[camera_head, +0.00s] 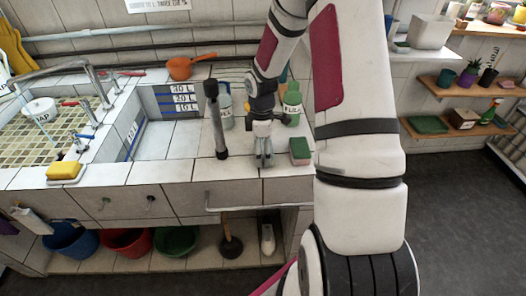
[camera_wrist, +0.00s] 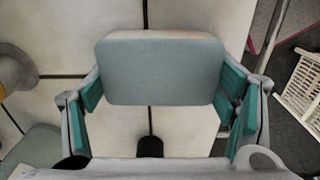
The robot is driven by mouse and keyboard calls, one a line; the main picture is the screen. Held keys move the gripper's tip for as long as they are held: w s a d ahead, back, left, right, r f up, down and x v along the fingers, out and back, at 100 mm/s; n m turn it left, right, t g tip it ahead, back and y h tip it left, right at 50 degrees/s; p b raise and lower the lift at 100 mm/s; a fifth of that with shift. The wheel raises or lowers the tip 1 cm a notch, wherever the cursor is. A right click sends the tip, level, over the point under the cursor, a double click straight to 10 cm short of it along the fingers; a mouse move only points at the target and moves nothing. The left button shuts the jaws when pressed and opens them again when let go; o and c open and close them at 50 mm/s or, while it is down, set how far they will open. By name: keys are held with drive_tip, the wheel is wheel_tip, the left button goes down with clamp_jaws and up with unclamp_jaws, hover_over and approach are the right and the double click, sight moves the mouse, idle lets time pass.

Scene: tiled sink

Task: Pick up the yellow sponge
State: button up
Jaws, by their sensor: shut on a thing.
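The yellow sponge (camera_head: 65,171) lies on the front ledge of the tiled sink at the far left in the head view. My gripper (camera_head: 264,158) is well to its right, low over the white tiled counter near the front edge. In the wrist view my gripper (camera_wrist: 162,98) has its teal pads at both sides of a pale grey-blue block (camera_wrist: 163,70) with rounded corners, and it is shut on that block. The yellow sponge cannot be made out in the wrist view. In the head view the block is hard to make out between the fingers.
A sunken basin (camera_head: 172,135) and faucet (camera_head: 95,82) lie towards the yellow sponge. A rail (camera_head: 255,206) runs along the front.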

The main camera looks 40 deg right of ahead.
drive_tip(key=shift+r, duration=0.1)
drive_tip(key=shift+r, duration=0.55)
wheel_tip(320, 180, up, 2)
drive_tip(key=shift+r, duration=0.1)
drive_tip(key=s+a+r+p, duration=0.1)
drive_tip(key=s+a, duration=0.3)
drive_tip(key=s, duration=1.1)
drive_tip(key=shift+s+a+r, duration=0.15)
drive_tip(key=shift+s+r, duration=0.05)
drive_tip(key=shift+r, duration=0.05)
